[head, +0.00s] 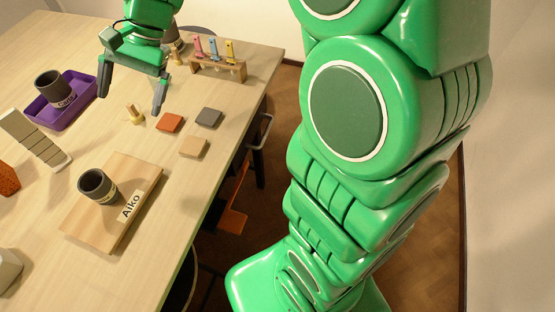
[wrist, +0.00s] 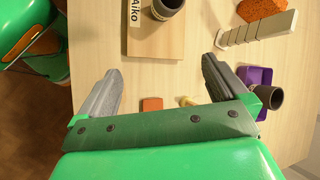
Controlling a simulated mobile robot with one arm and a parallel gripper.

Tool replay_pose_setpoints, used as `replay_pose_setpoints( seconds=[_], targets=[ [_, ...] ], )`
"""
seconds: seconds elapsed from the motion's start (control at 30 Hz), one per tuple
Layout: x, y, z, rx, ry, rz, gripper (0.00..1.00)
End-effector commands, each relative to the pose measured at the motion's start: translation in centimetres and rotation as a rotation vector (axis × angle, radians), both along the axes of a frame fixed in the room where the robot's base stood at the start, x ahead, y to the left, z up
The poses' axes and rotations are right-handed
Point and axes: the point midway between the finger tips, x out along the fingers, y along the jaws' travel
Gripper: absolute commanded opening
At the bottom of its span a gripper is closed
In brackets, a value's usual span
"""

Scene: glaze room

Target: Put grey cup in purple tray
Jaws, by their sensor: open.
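In the head view, a dark grey cup (head: 52,86) with a pale label stands in the purple tray (head: 82,102) at the left. The same cup (wrist: 271,97) and purple tray (wrist: 260,75) show in the wrist view, beyond the right finger. A second dark grey cup (head: 94,186) stands on a wooden board (head: 120,229) labelled "Aiko", nearer the front. That cup (wrist: 167,8) is cut off at the top of the wrist view. My gripper (head: 131,92) is open and empty above the table, right of the tray and apart from both cups.
A grey ridged bar (head: 36,139) lies between tray and board. Orange (head: 170,122), grey (head: 209,118) and tan tiles (head: 193,147) and a small wooden peg piece (head: 134,113) lie near the right edge. A rack with coloured tools (head: 217,68) stands behind, near a partly hidden cup.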

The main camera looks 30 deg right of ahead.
Motion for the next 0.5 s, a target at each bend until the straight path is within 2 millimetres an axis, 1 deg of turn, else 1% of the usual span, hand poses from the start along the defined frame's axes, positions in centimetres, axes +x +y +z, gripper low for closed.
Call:
replay_pose_setpoints(
  seconds=[0.03,0.17,0.5],
  targets=[
    [-1.4,-0.9,0.0,-0.023,-0.018,0.023,1.00],
    [-4.4,-3.2,-0.2,-0.080,-0.066,0.091,1.00],
    [-12.4,-9.7,-1.6,-0.240,-0.156,0.265,1.00]
  ],
)
